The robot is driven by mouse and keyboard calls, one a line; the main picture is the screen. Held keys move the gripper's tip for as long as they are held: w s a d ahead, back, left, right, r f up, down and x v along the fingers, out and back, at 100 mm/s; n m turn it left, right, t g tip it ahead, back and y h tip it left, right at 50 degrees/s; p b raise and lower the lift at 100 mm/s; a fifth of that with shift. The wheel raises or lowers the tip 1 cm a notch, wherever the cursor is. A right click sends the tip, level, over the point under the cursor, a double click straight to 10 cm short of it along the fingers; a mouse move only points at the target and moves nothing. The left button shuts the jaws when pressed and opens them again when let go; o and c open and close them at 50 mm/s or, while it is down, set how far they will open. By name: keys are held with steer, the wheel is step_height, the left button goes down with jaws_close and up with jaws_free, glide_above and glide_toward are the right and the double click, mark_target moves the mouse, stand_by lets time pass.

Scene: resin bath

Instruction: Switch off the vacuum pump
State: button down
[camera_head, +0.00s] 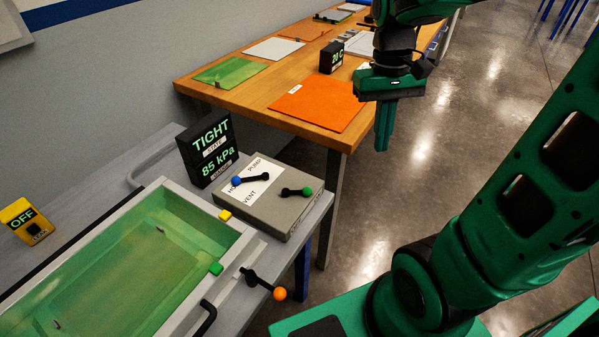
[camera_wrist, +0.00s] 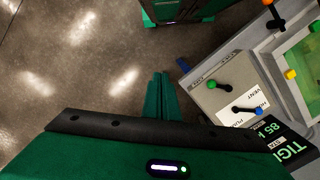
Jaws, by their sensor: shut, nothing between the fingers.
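A grey control box (camera_head: 270,215) stands at the right end of the bench, its white label reading PUMP, VENT and a partly covered word starting "HO". Its blue-knobbed lever (camera_head: 250,180) points left, with the knob over the "HO" word. A green-knobbed lever (camera_head: 296,191) points right. Both levers also show in the wrist view, blue (camera_wrist: 247,110) and green (camera_wrist: 220,86). Which control switches the pump cannot be told. My gripper (camera_head: 383,148) is shut and empty, pointing down beyond and right of the box, apart from it; its fingers show in the wrist view (camera_wrist: 158,78).
A black display (camera_head: 208,149) behind the box reads TIGHT and 85 kPa. A yellow box (camera_head: 20,220) reads OFF. The green resin bath (camera_head: 185,190) fills the left, with an orange-knobbed lever (camera_head: 264,284) at its side. A wooden table (camera_head: 240,98) stands behind. Open floor lies right.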

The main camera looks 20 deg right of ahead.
mark_target(299, 192)
steer(key=w+a+f+n+g, duration=0.1)
steer(key=w+a+f+n, duration=0.1)
steer(key=w+a, duration=0.6)
steer(key=w+a+f+n, duration=0.3)
steer(key=w+a, duration=0.5)
steer(key=w, duration=0.1)
steer(key=shift+a+n+g+h, duration=0.3)
steer(key=shift+a+n+g, duration=0.05)
steer(key=shift+n+g, duration=0.05)
steer(key=shift+w, duration=0.1)
steer(key=x, duration=1)
steer(key=shift+d, duration=0.1)
steer(key=s, duration=0.2)
steer(key=shift+s+d+f, duration=0.1)
steer(key=shift+s+d, duration=0.15)
steer(key=shift+d, duration=0.05)
steer(key=shift+s+d+f, duration=0.15)
steer(key=shift+s+d, duration=0.05)
steer(key=shift+s, duration=0.45)
steer(key=shift+d, duration=0.1)
